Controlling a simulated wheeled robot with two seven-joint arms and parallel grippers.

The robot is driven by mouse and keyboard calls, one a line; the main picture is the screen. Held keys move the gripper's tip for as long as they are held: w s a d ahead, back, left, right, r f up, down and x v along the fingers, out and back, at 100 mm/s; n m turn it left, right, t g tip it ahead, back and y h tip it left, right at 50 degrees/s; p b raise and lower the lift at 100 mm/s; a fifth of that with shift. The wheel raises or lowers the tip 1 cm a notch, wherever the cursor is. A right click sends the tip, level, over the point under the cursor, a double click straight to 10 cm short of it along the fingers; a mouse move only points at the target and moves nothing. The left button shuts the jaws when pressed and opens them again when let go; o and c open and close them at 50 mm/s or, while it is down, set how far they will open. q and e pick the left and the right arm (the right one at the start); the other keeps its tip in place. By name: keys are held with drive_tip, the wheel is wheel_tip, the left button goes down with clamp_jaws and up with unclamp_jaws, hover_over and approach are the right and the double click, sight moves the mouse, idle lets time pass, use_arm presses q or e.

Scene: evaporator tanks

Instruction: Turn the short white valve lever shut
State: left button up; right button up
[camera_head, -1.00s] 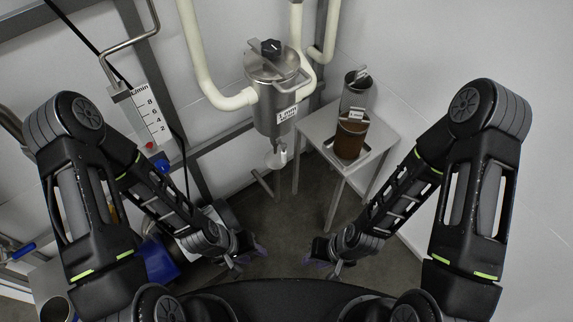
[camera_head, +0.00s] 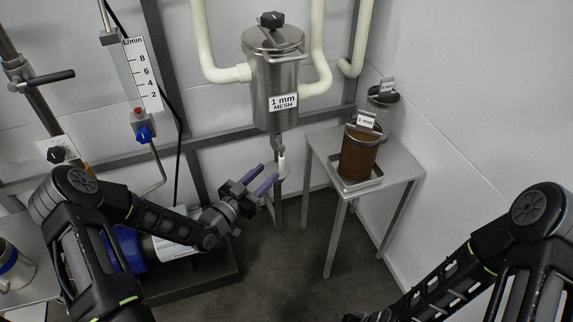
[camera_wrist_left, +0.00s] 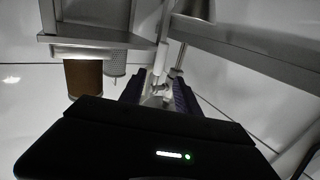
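The short white valve lever (camera_head: 282,161) stands upright at the drain valve under the steel strainer vessel (camera_head: 275,85). In the left wrist view a white upright piece, apparently the lever (camera_wrist_left: 160,60), shows between and beyond my finger pads. My left gripper (camera_head: 267,173) is open, its two purple fingers pointing right toward the valve. The fingertips are just left of and slightly below the lever; I cannot tell whether they touch it. Both fingers also show in the left wrist view (camera_wrist_left: 158,92). My right gripper is out of view below the frame.
A steel side table (camera_head: 408,168) right of the valve holds a brown cylinder (camera_head: 358,158) on a tray and a perforated basket (camera_head: 382,97). A flow meter (camera_head: 137,75) and cream pipes (camera_head: 205,45) are behind. Open floor lies below the valve.

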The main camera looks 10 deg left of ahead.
sight(281, 159)
use_arm(q)
drive_tip(key=shift+d, duration=0.15)
drive_tip(key=shift+w+d+f, duration=0.1)
drive_tip(key=shift+w+d, duration=0.2)
drive_tip(key=shift+w, duration=0.3)
drive_tip(key=b+x, duration=0.1)
drive_tip(key=x, duration=0.5)
drive_tip(key=shift+w, duration=0.25)
drive_tip(key=shift+c, duration=0.6)
clamp_jaws()
